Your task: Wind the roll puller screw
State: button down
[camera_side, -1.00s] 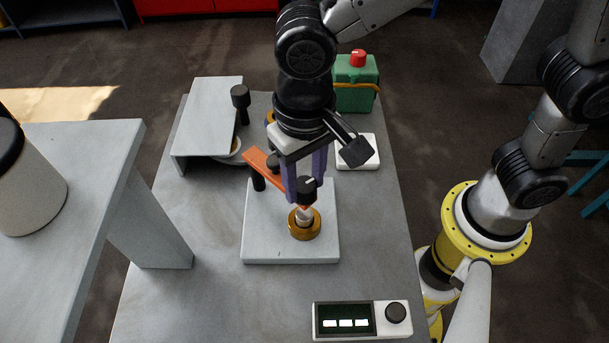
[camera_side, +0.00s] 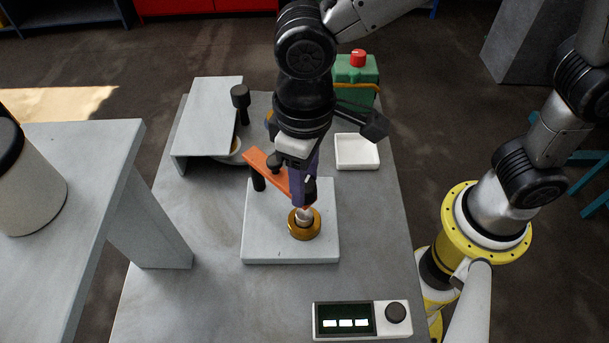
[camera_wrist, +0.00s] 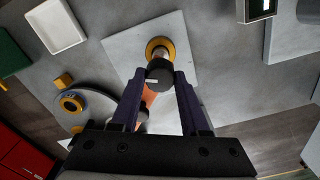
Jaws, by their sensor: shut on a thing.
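The black screw knob (camera_side: 311,188) with a white mark sits at the end of the orange bar, above a brass roll (camera_side: 304,231) on a pale square plate (camera_side: 262,240). In the wrist view the knob (camera_wrist: 159,72) lies between my two purple fingertips, with the brass roll (camera_wrist: 160,45) beyond it. My gripper (camera_side: 302,190) points down and is shut on the knob; one finger partly hides it in the side view. A short silver shaft (camera_side: 304,215) shows between knob and roll. The orange bar (camera_side: 262,163) runs back left to a black post.
A grey raised shelf (camera_side: 207,115) and black knobbed post (camera_side: 241,100) stand at the back left. A green box with a red knob (camera_side: 357,83) and an empty white tray (camera_side: 357,152) are at the back right. A display unit (camera_side: 345,321) sits in front.

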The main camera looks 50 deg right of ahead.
jog(key=n, duration=0.6)
jog(key=shift+n, duration=0.3)
jog(key=n, duration=0.5)
jog(key=shift+n, duration=0.4)
jog(key=shift+c, duration=2)
grip_release()
jog(key=shift+r, duration=0.1)
notch_tip(320, 180, up, 14)
jog(key=shift+f, duration=0.2)
